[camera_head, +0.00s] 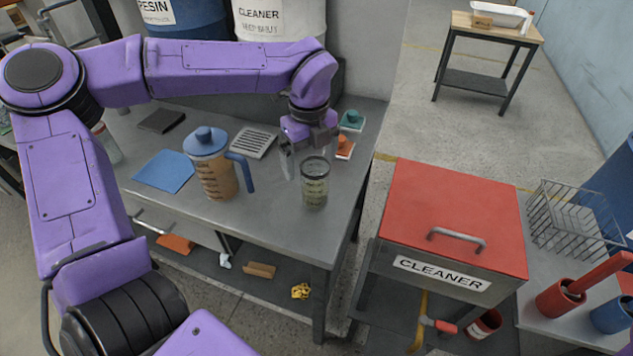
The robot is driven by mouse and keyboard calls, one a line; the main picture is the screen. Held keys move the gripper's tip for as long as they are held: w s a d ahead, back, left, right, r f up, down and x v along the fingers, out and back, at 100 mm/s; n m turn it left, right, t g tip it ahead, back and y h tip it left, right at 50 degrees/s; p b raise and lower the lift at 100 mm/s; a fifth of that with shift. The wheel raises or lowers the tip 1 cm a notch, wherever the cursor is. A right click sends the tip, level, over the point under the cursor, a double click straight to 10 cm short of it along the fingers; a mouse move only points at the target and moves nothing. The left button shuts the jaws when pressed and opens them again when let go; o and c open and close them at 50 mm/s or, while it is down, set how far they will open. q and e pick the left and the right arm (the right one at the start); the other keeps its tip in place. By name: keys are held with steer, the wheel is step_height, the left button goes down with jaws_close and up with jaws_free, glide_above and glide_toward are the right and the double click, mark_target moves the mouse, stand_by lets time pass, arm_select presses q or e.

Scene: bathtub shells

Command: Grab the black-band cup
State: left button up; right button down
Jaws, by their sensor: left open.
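A clear cup with a dark band around its rim (315,184) stands upright on the grey workbench (265,215), near its right front edge. My left arm reaches in from the left, and its gripper (298,163) points down just behind and to the left of the cup. Its fingers are apart, and one finger shows left of the cup. The other finger is partly hidden near the cup's rim. I cannot tell whether it touches the cup. My right gripper is not in view.
A blue-lidded pitcher (215,168) stands left of the cup, its handle towards the gripper. A grey slotted tray (254,143), a blue sheet (164,171) and small green and orange items lie behind. A red-lidded cleaner box (455,215) stands to the right, beyond a gap.

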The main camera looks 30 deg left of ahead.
mark_target(315, 182)
arm_select(q)
steer(key=f, duration=0.2)
steer(key=d+f+p, duration=0.1)
steer(key=f, duration=0.2)
steer(key=shift+d+f, duration=0.15)
steer(key=shift+d, duration=0.05)
steer(key=shift+a+f, duration=0.1)
steer(key=shift+f, duration=0.25)
steer(key=c, duration=1.1)
steer(key=shift+r, duration=0.1)
steer(key=shift+c, duration=0.2)
